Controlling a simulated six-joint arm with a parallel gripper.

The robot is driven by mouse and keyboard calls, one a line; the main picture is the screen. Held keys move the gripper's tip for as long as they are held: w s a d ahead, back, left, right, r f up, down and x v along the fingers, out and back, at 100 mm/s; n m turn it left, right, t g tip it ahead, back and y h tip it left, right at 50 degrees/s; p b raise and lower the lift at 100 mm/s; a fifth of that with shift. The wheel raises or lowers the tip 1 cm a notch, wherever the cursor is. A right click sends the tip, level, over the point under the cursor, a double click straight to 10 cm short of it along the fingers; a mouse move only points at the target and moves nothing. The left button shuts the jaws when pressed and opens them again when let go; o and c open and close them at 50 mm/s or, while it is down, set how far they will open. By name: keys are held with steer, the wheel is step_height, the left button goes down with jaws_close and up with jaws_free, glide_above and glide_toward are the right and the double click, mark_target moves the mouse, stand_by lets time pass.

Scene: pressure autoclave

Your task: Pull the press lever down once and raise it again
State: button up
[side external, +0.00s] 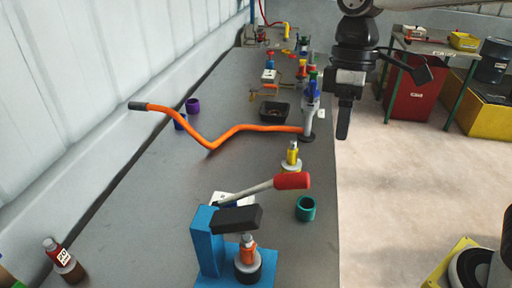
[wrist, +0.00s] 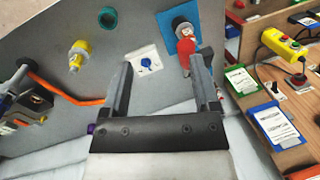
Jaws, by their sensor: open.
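The blue press (side external: 205,245) stands at the near end of the grey bench in the side view. Its lever has a grey rod and a red grip (side external: 292,181), which points right and slightly up. Under the black press arm (side external: 238,220) stands an orange-topped piece (side external: 248,252). My gripper (side external: 343,125) hangs beyond the press, near the bench's right edge, apart from the lever. In the wrist view my gripper (wrist: 162,62) is open, with nothing between its fingers. The blue press base (wrist: 188,47) and a red part (wrist: 184,58) show near the right finger, which partly hides them.
A long bent orange bar (side external: 215,140) lies across the bench beyond the press. A yellow-topped fitting (side external: 292,157) and a teal cup (side external: 305,208) stand near the lever. A black tray (side external: 274,112) is farther back.

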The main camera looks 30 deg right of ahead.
steer(key=s+d+m, duration=0.4)
steer(key=d+m, duration=0.1)
steer(key=d, duration=0.4)
step_height(320, 180, down, 23)
steer(key=shift+a+g+y, duration=0.15)
steer(key=shift+g+y, duration=0.25)
stand_by(0.4)
steer(key=shift+w, duration=0.1)
step_height(320, 180, up, 26)
steer(key=f, duration=0.1)
steer(key=n+t+h, duration=0.1)
steer(key=n, duration=0.6)
glide_above(289, 174)
steer(key=f, duration=0.3)
steer(key=shift+w+d, duration=0.3)
steer(key=shift+w, duration=0.1)
steer(key=shift+f, duration=0.7)
